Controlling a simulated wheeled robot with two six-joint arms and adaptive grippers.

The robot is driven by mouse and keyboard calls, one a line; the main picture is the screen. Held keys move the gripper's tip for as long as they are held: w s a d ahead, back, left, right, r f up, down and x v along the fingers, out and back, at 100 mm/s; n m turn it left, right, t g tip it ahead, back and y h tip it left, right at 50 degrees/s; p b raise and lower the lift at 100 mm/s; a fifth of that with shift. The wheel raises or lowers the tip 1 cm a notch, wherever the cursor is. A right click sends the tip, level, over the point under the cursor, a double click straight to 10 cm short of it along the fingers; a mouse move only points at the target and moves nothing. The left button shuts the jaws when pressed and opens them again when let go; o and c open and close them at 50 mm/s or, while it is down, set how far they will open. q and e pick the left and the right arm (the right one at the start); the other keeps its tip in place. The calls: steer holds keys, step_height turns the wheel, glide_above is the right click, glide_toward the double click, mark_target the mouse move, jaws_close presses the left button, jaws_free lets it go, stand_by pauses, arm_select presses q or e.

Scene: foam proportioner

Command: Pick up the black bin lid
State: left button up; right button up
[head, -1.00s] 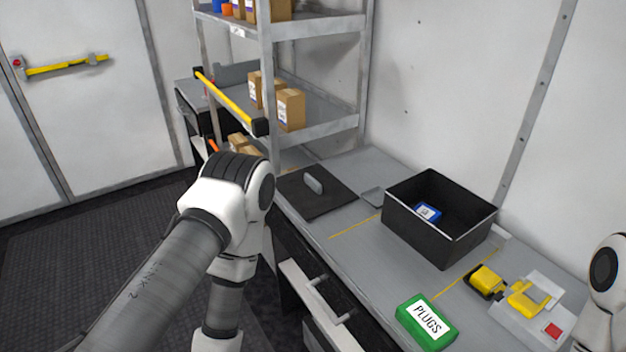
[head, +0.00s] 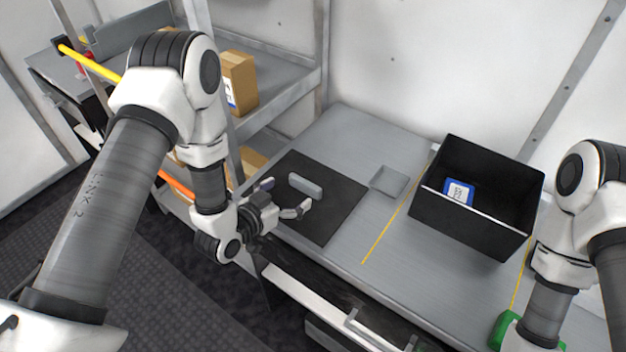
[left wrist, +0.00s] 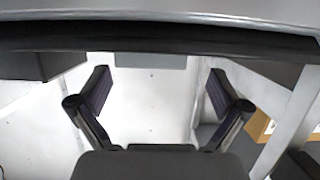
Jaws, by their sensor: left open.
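The black bin lid (head: 335,217) is a flat black square with a grey bar handle (head: 305,186), lying on the counter left of the bin. My left gripper (head: 286,196) is open and empty, low over the lid's left part, with its fingers pointing toward the handle. In the left wrist view the lid (left wrist: 200,42) is a dark band across the top, seen edge-on. The handle (left wrist: 150,62) shows beyond and between the open fingers of the gripper (left wrist: 160,90). My right arm stands at the right of the head view; its gripper is out of sight.
A black open bin (head: 470,222) with a blue-labelled item (head: 458,192) stands on the counter right of the lid. A small grey square plate (head: 388,181) lies between them. A shelf rack with cardboard boxes (head: 238,80) stands behind left. A green box (head: 503,330) is partly hidden by my right arm.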

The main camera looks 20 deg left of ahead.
mark_target(303, 186)
arm_select(q)
steer(key=shift+w+d+r, duration=0.15)
steer(key=shift+w+d, duration=0.15)
steer(key=shift+w, duration=0.05)
steer(key=shift+w+d+r+p, duration=0.2)
steer(key=shift+w+d+p, duration=0.25)
steer(key=shift+d+p, duration=0.4)
steer(key=w, duration=0.1)
steer(key=w+f, duration=0.2)
steer(key=shift+w+d+f+p, duration=0.1)
steer(key=shift+w+d+p, duration=0.15)
steer(key=shift+p, duration=0.1)
steer(key=shift+s, duration=0.25)
steer(key=shift+c, duration=0.4)
steer(key=shift+s+r, duration=0.1)
steer(key=shift+r, duration=0.1)
steer(key=c, duration=0.8)
arm_select(e)
steer(key=s+r, duration=0.2)
steer(key=r, duration=0.1)
steer(key=shift+d, duration=0.2)
steer(key=shift+f, duration=0.1)
